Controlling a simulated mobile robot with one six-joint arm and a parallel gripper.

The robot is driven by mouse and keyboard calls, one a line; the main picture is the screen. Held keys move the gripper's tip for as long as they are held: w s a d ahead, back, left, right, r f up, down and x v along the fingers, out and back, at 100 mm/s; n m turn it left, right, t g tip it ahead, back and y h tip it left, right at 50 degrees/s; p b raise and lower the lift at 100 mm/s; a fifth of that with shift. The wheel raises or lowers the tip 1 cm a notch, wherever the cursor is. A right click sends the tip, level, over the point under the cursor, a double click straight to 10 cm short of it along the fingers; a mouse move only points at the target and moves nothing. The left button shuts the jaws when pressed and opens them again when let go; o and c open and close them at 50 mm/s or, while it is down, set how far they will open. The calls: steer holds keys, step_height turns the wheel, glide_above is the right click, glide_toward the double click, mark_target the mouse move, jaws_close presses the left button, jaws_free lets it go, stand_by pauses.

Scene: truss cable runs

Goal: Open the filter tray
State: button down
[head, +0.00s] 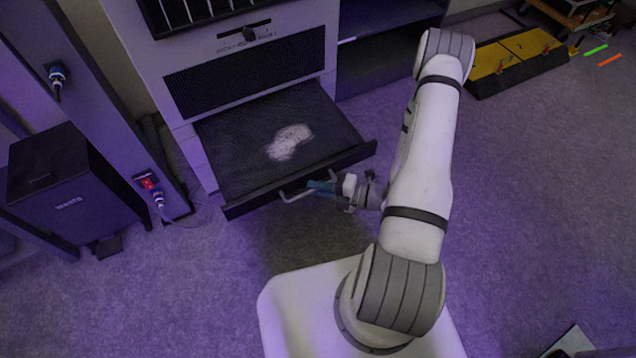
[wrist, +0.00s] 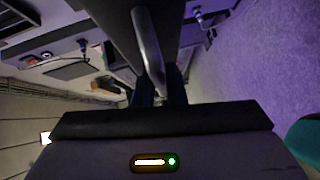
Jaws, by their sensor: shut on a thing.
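The filter tray (head: 235,165) is a wide dark tray pulled well out of the pale cabinet, with a whitish patch (head: 289,142) on its mesh surface. A metal bar handle (head: 292,196) runs along its front edge. My gripper (head: 322,187) is at the front of the tray, shut on the handle near its right part. In the wrist view the handle (wrist: 149,45) runs from the top down between my gripper's fingers (wrist: 160,92). The fingertips are partly hidden by dark shading.
The pale cabinet (head: 150,60) stands behind the tray. A black box (head: 68,185) and a post with a red switch (head: 148,181) stand to the left. A yellow and black case (head: 515,60) lies at the back right.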

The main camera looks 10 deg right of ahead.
steer(key=c, duration=1.5)
jaws_free()
steer(key=p+v, duration=0.1)
steer(key=v, duration=0.6)
steer(key=shift+d, duration=0.35)
steer(key=shift+s, duration=0.1)
